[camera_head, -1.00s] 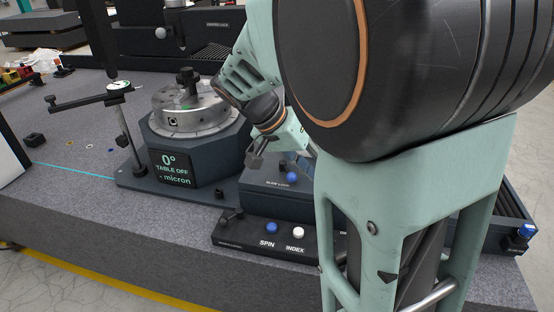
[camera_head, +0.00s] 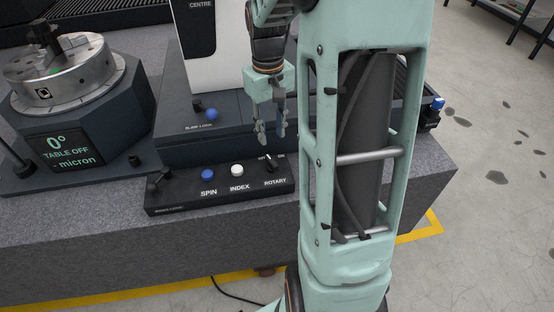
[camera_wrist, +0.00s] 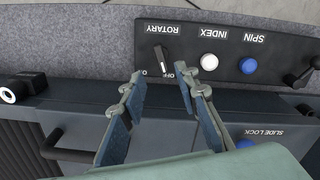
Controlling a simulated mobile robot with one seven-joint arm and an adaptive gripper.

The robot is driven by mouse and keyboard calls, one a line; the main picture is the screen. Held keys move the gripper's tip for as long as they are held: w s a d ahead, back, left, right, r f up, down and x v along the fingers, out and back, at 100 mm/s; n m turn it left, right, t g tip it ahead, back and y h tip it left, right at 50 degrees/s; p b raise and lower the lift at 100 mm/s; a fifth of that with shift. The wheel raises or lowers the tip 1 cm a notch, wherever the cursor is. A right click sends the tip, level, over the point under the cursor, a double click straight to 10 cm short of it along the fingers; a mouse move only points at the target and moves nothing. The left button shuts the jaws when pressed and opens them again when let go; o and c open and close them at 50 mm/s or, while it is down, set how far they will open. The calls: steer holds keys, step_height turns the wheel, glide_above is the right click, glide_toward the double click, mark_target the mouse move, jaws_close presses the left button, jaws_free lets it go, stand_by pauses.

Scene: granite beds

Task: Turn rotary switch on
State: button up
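The rotary switch (camera_head: 270,163) is a small dark lever knob with a pale mark, above the word ROTARY on the black control panel (camera_head: 222,206). My gripper (camera_head: 272,134) hangs just behind and above the switch. In the wrist view my gripper (camera_wrist: 160,73) is open and empty, its fingertips on either side of the knob's labels. I cannot tell any contact; it looks apart.
A white INDEX button (camera_head: 237,169), a blue SPIN button (camera_head: 208,174) and a dark lever (camera_head: 157,180) share the panel. A blue SLIDE LOCK knob (camera_head: 211,115) sits behind. The rotary table (camera_head: 62,78) stands left, its display reading 0°, TABLE OFF.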

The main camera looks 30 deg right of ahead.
mark_target(272, 161)
step_height(272, 161, down, 11)
steer(key=shift+d+f+b, duration=0.1)
steer(key=shift+d+b, duration=0.05)
steer(key=shift+b, duration=0.8)
jaws_close()
